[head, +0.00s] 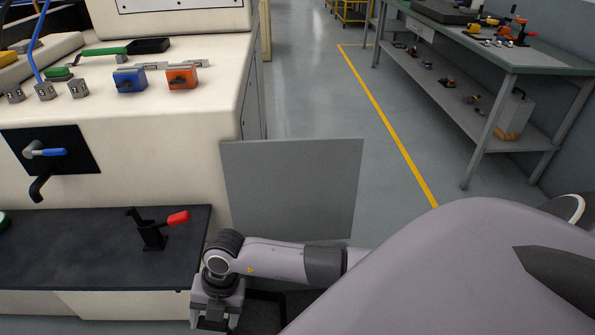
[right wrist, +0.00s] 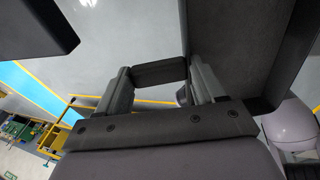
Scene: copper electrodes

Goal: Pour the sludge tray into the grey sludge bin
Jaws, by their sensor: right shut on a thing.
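My right gripper (head: 213,315) reaches down at the bottom of the head view, left of centre. In the right wrist view its two fingers (right wrist: 160,85) close around a dark handle-like bar (right wrist: 160,72). The bar appears to join a large dark grey tray (right wrist: 235,40), which fills the upper right of that view. In the head view only a dark part of the tray (head: 268,308) shows beneath my right arm; its contents are hidden. I cannot clearly make out the grey sludge bin. My left gripper is not in view.
A flat grey panel (head: 290,185) stands upright beside the cream machine (head: 190,120), just beyond my right gripper. A black ledge (head: 90,255) with a red-handled clamp (head: 152,232) lies left. A workbench (head: 500,50) stands at right. The floor behind the panel is clear.

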